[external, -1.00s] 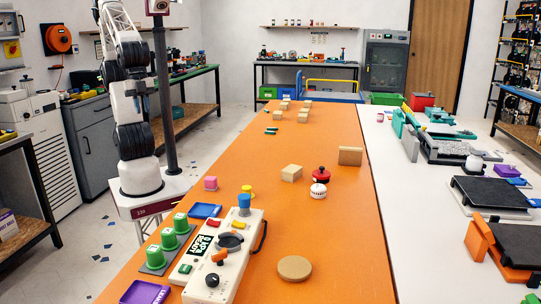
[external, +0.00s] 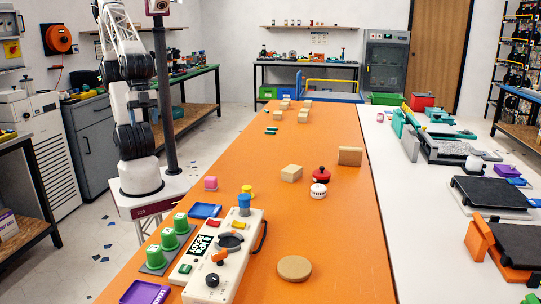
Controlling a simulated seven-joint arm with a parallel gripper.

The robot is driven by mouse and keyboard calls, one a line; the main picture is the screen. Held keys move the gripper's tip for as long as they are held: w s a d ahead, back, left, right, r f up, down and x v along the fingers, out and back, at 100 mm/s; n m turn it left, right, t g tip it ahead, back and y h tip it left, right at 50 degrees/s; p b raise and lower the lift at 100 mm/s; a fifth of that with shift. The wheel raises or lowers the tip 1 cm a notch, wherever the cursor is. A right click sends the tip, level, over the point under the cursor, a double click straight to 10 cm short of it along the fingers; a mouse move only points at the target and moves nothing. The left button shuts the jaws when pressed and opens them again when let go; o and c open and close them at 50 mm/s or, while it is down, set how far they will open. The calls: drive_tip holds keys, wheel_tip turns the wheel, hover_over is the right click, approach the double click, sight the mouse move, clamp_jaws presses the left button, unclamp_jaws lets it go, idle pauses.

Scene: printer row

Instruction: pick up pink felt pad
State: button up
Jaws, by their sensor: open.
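A tiny pink spot (external: 380,116) also shows on the white table at the far left edge of that table. My arm stands on its base at the left of the orange table and runs up out of the top of the picture. My gripper is not visible, and nothing is seen held.
Green cups (external: 169,239) stand on a grey strip. Wooden blocks (external: 291,173) and a red-topped item (external: 321,174) are further right. The table's middle is largely clear.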

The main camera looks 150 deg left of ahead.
drive_tip(key=w+f+n+t, duration=0.2)
drive_tip(key=w+f+t, duration=0.1)
drive_tip(key=w+f, duration=0.3)
drive_tip(key=n+t+y, duration=0.3)
drive_tip(key=n+y, duration=0.4)
drive_tip(key=y, duration=0.3)
approach(211, 184)
drive_tip(key=shift+w+a+f, duration=0.1)
drive_tip(key=shift+w+a, duration=0.35)
drive_tip(key=shift+a, duration=0.2)
drive_tip(key=shift+s+a+f, duration=0.2)
drive_tip(key=shift+s+a, duration=0.1)
drive_tip(key=shift+s, duration=0.15)
drive_tip(key=shift+w+a, duration=0.1)
drive_tip(key=shift+w, duration=0.05)
drive_tip(key=shift+x, duration=1.15)
drive_tip(key=shift+a+f, duration=0.1)
drive_tip(key=shift+f, duration=0.05)
